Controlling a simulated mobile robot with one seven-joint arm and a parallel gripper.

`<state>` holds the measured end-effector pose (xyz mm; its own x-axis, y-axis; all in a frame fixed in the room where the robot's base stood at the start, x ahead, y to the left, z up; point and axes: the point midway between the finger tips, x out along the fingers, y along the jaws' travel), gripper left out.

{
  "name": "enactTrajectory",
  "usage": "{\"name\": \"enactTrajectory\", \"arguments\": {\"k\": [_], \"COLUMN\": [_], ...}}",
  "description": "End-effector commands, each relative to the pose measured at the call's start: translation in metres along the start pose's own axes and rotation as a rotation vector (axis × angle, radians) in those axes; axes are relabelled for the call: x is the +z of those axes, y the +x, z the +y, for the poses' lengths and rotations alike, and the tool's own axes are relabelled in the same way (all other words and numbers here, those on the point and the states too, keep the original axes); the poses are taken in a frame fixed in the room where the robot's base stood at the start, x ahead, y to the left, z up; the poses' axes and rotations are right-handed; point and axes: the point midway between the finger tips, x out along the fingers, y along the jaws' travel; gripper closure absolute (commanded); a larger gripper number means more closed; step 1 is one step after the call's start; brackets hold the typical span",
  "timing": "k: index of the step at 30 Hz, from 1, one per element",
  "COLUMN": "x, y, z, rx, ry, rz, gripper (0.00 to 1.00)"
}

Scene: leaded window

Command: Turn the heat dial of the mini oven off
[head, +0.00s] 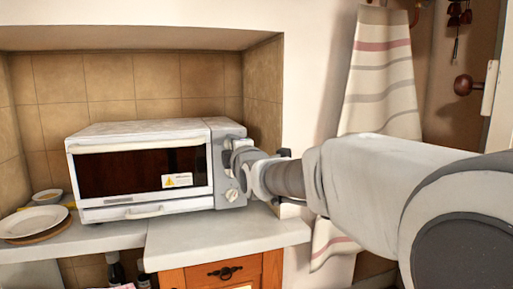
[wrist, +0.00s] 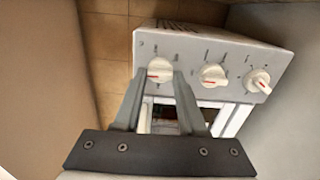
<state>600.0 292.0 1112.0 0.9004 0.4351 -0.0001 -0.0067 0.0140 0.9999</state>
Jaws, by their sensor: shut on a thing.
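The white mini oven (head: 140,165) stands on the counter with its door closed. Its grey control panel is on the right side of its front. In the wrist view the panel (wrist: 190,45) carries three white dials with red marks: one at the left (wrist: 160,68), one in the middle (wrist: 213,75) and one at the right (wrist: 259,82). The left dial's mark points left. My gripper (wrist: 160,78) has its fingers on both sides of this left dial, shut on it. In the head view my gripper (head: 236,150) is at the panel's upper part. The dial labels are too small to read.
A wall and tiled niche (head: 110,80) close in behind the oven. Plates (head: 33,221) lie on the counter at the left. A striped towel (head: 382,75) hangs at the right behind my arm. The counter (head: 220,235) before the oven is clear.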

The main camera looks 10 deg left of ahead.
Motion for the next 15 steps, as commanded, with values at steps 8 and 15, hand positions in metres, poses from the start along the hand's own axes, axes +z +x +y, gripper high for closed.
{"name": "enactTrajectory", "arguments": {"k": [8,15], "x": [0.0003,0.0001], "y": [0.0000,-0.0001], "z": [0.0002,0.0002], "rx": [0.000,0.000], "ry": [-0.001,0.000], "rz": [0.000,0.000], "gripper": [0.30,0.30]}}
